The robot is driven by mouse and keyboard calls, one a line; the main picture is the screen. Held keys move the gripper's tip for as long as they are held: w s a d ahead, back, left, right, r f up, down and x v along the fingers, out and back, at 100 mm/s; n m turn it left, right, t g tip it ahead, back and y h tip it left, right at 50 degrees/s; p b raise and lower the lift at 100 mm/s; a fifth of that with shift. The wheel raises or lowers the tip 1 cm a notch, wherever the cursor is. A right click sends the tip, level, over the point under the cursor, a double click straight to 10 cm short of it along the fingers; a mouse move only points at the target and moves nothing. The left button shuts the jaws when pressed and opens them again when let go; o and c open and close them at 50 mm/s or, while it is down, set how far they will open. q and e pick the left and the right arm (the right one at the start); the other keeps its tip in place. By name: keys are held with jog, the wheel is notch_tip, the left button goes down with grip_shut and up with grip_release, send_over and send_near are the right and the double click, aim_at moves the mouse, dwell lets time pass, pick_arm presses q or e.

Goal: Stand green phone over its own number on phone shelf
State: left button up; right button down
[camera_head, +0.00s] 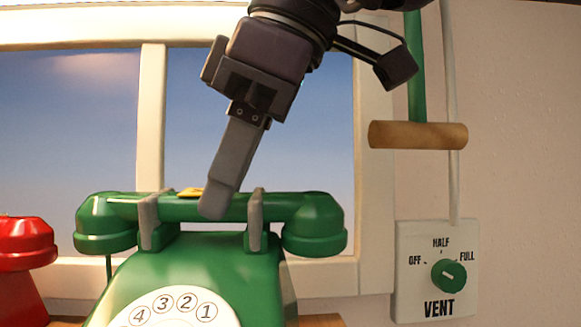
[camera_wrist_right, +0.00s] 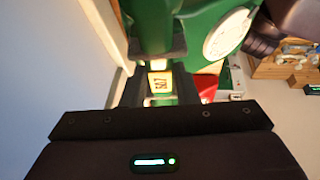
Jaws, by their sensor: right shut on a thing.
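The green phone (camera_head: 215,262) stands upright in the head view, its white dial (camera_head: 172,312) facing me and cut off by the bottom edge. Its handset (camera_head: 310,215) lies across two grey cradle prongs. My right gripper (camera_head: 214,205) comes down from above and is shut on the handset near its middle, between the prongs. A yellow tag (camera_head: 193,192) lies on the handset beside the fingers. In the right wrist view the green phone (camera_wrist_right: 200,25) fills the top, with a lettered tag (camera_wrist_right: 160,82) between the fingers. No shelf number is readable. My left gripper is not in view.
A red phone (camera_head: 22,262) stands at the left edge, close to the green one. A wooden edge (camera_head: 320,321) shows low behind the green phone. A vent dial plate (camera_head: 437,270) and a wooden pull handle (camera_head: 418,135) are on the right. A window is behind.

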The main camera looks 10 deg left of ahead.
jog(key=shift+w+a, duration=0.25)
jog(key=shift+w, duration=0.25)
jog(key=shift+s, duration=0.1)
jog(key=shift+s+d+f, duration=0.1)
jog(key=shift+s, duration=0.05)
jog(key=shift+f, duration=0.25)
jog(key=c, duration=1.2)
grip_release()
jog(key=shift+o, duration=0.7)
jog(key=shift+f, duration=0.1)
jog(key=v, duration=0.8)
jog(key=shift+s, duration=0.1)
